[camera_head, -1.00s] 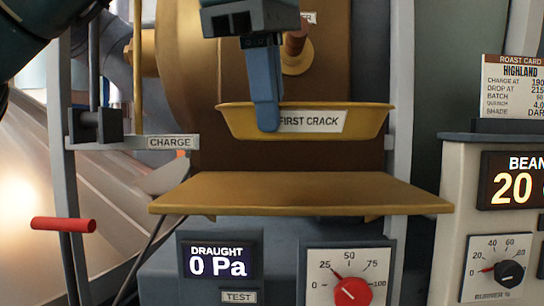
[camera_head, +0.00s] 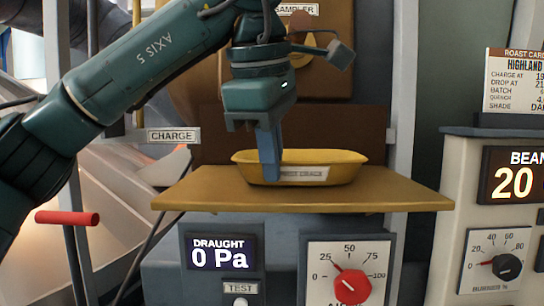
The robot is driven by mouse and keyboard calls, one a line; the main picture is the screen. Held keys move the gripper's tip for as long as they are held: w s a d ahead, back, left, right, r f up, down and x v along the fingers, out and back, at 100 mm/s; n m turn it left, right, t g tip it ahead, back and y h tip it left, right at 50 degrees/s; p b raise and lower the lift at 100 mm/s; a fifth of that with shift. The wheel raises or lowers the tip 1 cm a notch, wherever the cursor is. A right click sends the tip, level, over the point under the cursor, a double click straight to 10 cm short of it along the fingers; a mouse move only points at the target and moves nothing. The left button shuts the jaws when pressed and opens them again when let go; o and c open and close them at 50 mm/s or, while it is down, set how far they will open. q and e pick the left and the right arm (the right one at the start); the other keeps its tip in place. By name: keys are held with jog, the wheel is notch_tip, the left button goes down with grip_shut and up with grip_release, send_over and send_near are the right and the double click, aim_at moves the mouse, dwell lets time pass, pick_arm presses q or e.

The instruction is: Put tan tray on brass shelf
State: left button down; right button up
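The tan tray (camera_head: 340,165), a shallow yellow-tan pan, is at the brass shelf (camera_head: 400,195), above its left-middle part. It looks level, and its underside appears to meet the shelf top; a small gap cannot be ruled out. A label on its front wall is partly covered by my finger. My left gripper (camera_head: 268,160) comes down from above, with one blue finger in front of the tray's front wall. The other finger is hidden. The gripper appears shut on the tray's front wall. My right gripper is out of view.
A red handle (camera_head: 67,218) stands at the left, below the CHARGE label (camera_head: 172,136). The draught display (camera_head: 220,252) and a red-knob dial (camera_head: 350,280) are under the shelf. A cabinet (camera_head: 462,180) stands at the right. The shelf's right part is clear.

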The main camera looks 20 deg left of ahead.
pick_arm(q)
jog(key=shift+f, duration=0.1)
jog(key=c, duration=2.1)
grip_release()
jog(key=shift+f, duration=0.1)
jog(key=o, duration=0.5)
jog(key=shift+c, duration=0.2)
jog(key=v, duration=1.2)
